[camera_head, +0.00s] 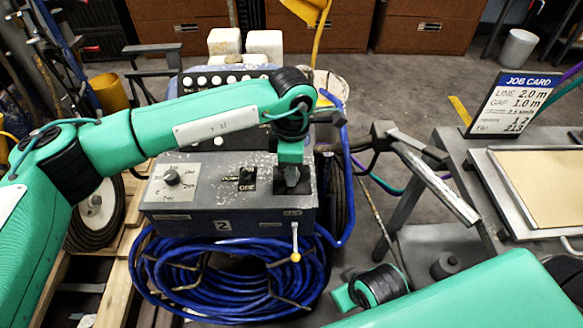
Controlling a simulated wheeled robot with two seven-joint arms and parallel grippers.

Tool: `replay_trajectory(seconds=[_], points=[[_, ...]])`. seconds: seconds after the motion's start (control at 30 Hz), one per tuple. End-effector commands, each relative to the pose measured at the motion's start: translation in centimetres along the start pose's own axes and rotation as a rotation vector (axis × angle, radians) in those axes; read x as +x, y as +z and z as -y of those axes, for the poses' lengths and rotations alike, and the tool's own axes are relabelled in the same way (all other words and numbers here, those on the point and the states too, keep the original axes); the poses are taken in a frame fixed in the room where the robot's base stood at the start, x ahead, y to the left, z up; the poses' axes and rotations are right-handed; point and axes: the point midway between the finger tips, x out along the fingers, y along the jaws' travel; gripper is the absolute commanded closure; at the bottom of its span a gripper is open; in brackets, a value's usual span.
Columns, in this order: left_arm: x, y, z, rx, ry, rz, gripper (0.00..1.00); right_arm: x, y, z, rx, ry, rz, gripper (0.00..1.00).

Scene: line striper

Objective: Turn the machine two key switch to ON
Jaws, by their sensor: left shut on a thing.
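Machine two is a grey control box (200,196) with a "2" label on its front, at the centre. Its top carries a round dial knob (171,177) on a white scale plate and a small black switch (246,178) with a light label. My left gripper (291,183) points down onto a dark square plate at the right end of the box top. It is shut on the key switch there, whose key and markings it mostly hides. My right arm (480,298) comes in at the lower right, and its fingers do not show.
A coiled blue hose (220,277) hangs below the box, and a small lever (295,240) with a yellow tip sticks out at the front right. A metal bench (470,160) with a job card (517,103) and tray stands at right.

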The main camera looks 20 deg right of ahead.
Motion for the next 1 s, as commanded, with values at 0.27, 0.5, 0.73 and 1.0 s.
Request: replay_trajectory(seconds=[0.27, 0.5, 0.73, 1.0], points=[[0.0, 0.0, 0.0, 0.001, 0.0, 0.0, 0.54, 0.0, 0.0, 0.0, -0.001, 0.0, 0.0, 0.64], [0.0, 0.0, 0.0, 0.0, 0.0, 0.0, 0.48, 0.0, 0.0, 0.0, -0.001, 0.0, 0.0, 0.64], [-1.3, 0.0, -0.1, 0.0, 0.003, 0.0, 0.48, 0.0, 0.0, 0.0, -0.001, 0.0, 0.0, 0.64], [-7.2, 0.0, -0.1, 0.0, 0.004, 0.0, 0.48, 0.2, 0.1, 0.0, -0.001, 0.0, 0.006, 0.64]])
